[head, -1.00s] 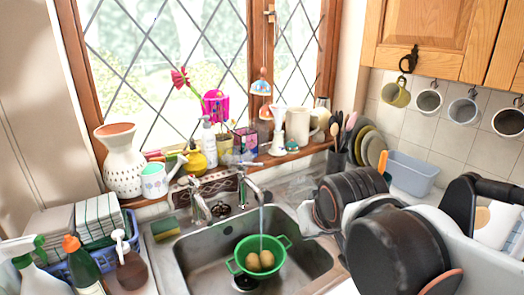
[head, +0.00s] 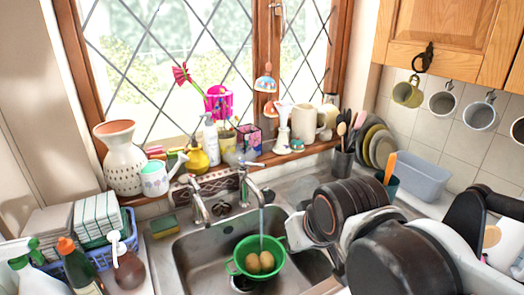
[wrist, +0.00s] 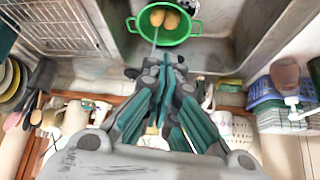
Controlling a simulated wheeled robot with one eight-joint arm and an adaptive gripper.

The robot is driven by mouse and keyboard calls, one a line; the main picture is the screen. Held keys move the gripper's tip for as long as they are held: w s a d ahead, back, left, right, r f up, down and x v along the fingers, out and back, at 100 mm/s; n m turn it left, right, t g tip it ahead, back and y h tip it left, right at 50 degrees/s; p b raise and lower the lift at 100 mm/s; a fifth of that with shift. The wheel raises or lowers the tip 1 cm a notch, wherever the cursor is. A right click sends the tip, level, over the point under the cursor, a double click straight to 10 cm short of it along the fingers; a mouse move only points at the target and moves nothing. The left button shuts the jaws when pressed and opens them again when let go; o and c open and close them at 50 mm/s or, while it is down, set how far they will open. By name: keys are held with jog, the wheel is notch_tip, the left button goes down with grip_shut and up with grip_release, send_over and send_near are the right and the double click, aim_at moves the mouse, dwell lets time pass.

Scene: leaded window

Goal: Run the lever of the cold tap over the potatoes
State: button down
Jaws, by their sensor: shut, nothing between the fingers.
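A green colander (head: 237,268) stands in the sink (head: 190,255) with potatoes (head: 260,262) in it. The right-hand tap (head: 248,187) stands over it, and a thin stream of water falls from its spout onto the potatoes. A second tap (head: 200,205) stands to its left. In the wrist view the colander (wrist: 177,38) and potatoes (wrist: 171,20) are at the top. My gripper (wrist: 165,72) is shut and empty there, its fingers pointing towards the sink and covering most of the taps. I cannot tell if it touches one. It is not in the head view.
The windowsill behind the taps is crowded with a white vase (head: 123,165), a watering can (head: 155,178) and jugs (head: 304,120). Pans (head: 395,262) crowd the right, bottles (head: 127,268) the left. A sponge (head: 164,226) lies by the sink.

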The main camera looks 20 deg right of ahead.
jog(key=w+d+r+m+g+h+p, duration=0.15)
jog(key=w+r+p, duration=0.3)
jog(key=w, duration=0.45)
jog(key=w+d+r+m+p, duration=0.15)
jog(key=w+r+p, duration=0.3)
jog(key=w, duration=0.55)
jog(key=w+d+r+m+g+p, duration=0.15)
jog(key=w+r+p, duration=0.3)
jog(key=w, duration=0.45)
jog(key=w+f+m+p, duration=0.3)
jog(key=w+p, duration=0.2)
jog(key=w, duration=0.4)
jog(key=d+x, duration=0.2)
jog(key=x, duration=0.9)
jog(key=shift+g+h, duration=0.3)
jog(key=shift+h, duration=0.15)
jog(key=s+a, duration=0.1)
jog(key=a, duration=0.1)
jog(key=s+a, duration=0.1)
jog(key=shift+s+f, duration=0.25)
jog(key=shift+s, duration=0.15)
